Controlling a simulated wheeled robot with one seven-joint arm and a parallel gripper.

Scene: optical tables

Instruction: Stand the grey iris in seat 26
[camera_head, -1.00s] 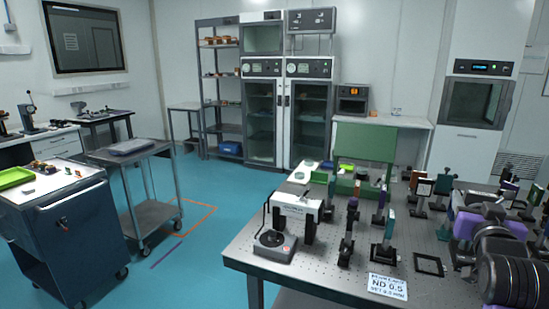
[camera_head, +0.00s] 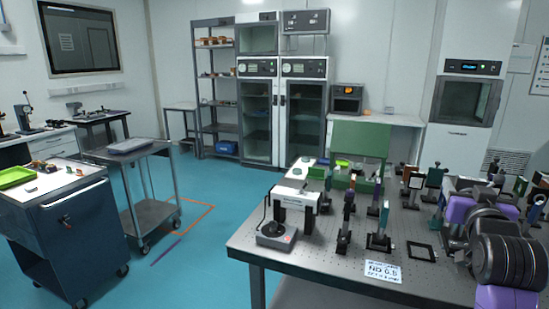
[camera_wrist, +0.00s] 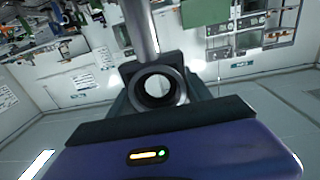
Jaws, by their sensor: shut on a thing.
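The grey iris (camera_wrist: 154,88) shows in the wrist view as a dark ring with a bright round opening, on a grey post (camera_wrist: 139,28) that runs to the top of the picture. My gripper (camera_wrist: 156,72) is shut on it, just beyond the purple hand; the fingers are mostly hidden. In the head view my arm is at the right over the optical table (camera_head: 330,262), and the gripper and iris cannot be made out there. A black square outline (camera_head: 421,253) lies on the table; I cannot read a seat number on it.
Several post-mounted optics stand close together, including ones with a green plate (camera_head: 384,217) and a tall dark mount (camera_head: 347,215). A white card (camera_head: 383,271) lies near the front edge. A grey device (camera_head: 276,234) sits at the left corner. Carts (camera_head: 65,225) stand left across clear floor.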

